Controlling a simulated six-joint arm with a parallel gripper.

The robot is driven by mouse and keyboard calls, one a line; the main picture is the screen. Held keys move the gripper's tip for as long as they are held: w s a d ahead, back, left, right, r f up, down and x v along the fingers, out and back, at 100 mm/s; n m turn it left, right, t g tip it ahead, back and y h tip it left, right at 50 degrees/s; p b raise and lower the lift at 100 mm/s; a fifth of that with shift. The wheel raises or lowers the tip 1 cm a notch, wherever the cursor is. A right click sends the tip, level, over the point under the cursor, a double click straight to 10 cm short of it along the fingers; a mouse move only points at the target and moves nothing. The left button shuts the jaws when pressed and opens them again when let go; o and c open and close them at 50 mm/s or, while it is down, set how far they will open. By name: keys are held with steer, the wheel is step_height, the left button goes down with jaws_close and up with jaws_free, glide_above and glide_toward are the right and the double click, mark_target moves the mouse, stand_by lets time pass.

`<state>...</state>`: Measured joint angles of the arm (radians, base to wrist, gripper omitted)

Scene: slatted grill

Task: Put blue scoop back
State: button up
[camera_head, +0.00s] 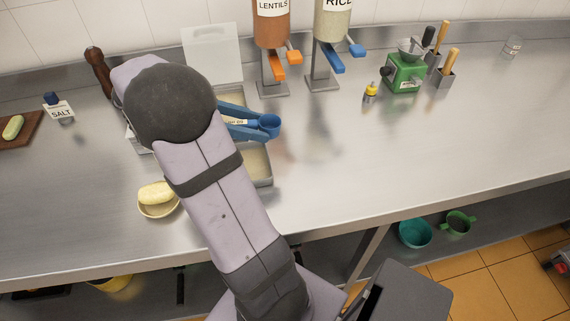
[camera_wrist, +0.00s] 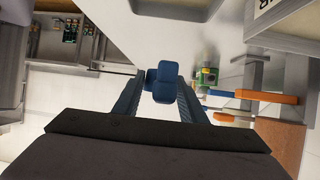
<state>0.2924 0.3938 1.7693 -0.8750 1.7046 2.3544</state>
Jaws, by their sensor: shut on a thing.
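The blue scoop (camera_head: 268,124) is in the head view, to the right of my arm's wrist joint. Its round bowl points right, and a white label with partly hidden text shows near its handle. My gripper (camera_head: 240,124) has blue fingers and is shut on the scoop, above a metal container. In the wrist view, a blue part of the scoop (camera_wrist: 163,82) sits between the two fingertips of my gripper (camera_wrist: 160,88). My arm hides much of the container and of the gripper. I cannot tell the exact height of the scoop.
The metal container (camera_head: 262,180) has a raised pale lid (camera_head: 212,50). Lentils (camera_head: 272,25) and rice (camera_head: 332,22) dispensers stand behind. A green grinder (camera_head: 405,72) is farther right. A bowl with a yellow item (camera_head: 158,205) is at front left.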

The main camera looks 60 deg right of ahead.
steer(key=shift+m+g+y, duration=0.4)
steer(key=shift+m+g, duration=0.1)
steer(key=shift+m, duration=0.1)
steer(key=s+d, duration=0.1)
steer(key=s+d+b, duration=0.1)
steer(key=s, duration=0.1)
steer(key=s+d+b, duration=0.1)
steer(key=shift+s+d+f, duration=0.2)
steer(key=shift+s+f, duration=0.15)
steer(key=shift+f, duration=0.05)
steer(key=shift+s+d+r+n+t+h, duration=0.5)
steer(key=shift+s+d+r+n+h, duration=0.6)
steer(key=shift+d, duration=0.6)
steer(key=shift+w+f+p, duration=0.2)
steer(key=shift+f+p, duration=0.55)
steer(key=shift+f, duration=4.1)
steer(key=shift+f+b, duration=0.45)
steer(key=shift+b, duration=0.3)
steer(key=o, duration=1)
steer(key=shift+o, duration=0.2)
steer(key=shift+r, duration=0.15)
